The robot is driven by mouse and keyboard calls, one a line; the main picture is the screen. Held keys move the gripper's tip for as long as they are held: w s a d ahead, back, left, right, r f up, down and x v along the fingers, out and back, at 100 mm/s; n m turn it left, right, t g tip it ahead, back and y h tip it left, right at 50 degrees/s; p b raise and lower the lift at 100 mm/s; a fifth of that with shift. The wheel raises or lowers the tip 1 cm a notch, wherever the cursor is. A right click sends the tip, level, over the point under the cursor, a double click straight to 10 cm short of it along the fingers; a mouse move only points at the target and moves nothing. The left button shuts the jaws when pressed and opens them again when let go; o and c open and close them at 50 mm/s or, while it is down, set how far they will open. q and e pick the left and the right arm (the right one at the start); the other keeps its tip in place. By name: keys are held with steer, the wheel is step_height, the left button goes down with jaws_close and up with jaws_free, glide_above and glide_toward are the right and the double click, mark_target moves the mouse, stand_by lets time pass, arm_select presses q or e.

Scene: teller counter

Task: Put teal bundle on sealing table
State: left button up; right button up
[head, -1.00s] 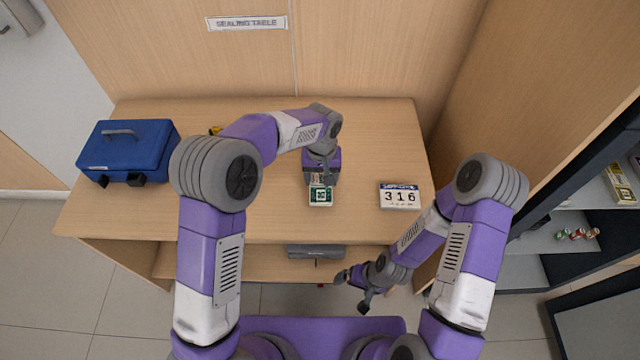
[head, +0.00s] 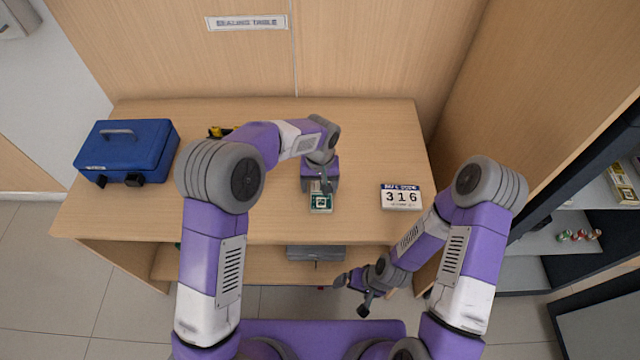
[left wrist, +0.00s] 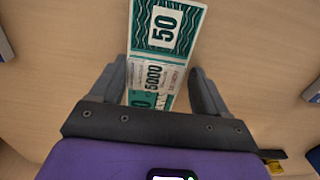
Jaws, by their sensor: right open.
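The teal bundle (head: 321,204) is a strapped stack of teal-and-white notes marked 50. It lies on the wooden sealing table (head: 240,215), near the front edge. My left gripper (head: 321,187) is right above its far part. In the left wrist view the bundle (left wrist: 160,50) lies lengthwise between the two fingers of my left gripper (left wrist: 160,75). The fingers look spread, with a gap at the right finger. My right gripper (head: 352,293) is open and empty, low in front of the table.
A blue cash box (head: 127,150) stands at the table's left. A yellow-black item (head: 222,131) is partly behind my left arm. A grey item (head: 316,252) sits below the tabletop. Dark shelves (head: 540,240) stand at the right.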

arm_select(q)
steer(key=shift+s+d+f, duration=0.25)
steer(key=shift+d+f, duration=0.1)
steer(key=shift+r, duration=0.15)
step_height(320, 180, up, 13)
steer(key=p, duration=0.3)
steer(key=shift+w+p, duration=0.3)
steer(key=shift+f, duration=0.2)
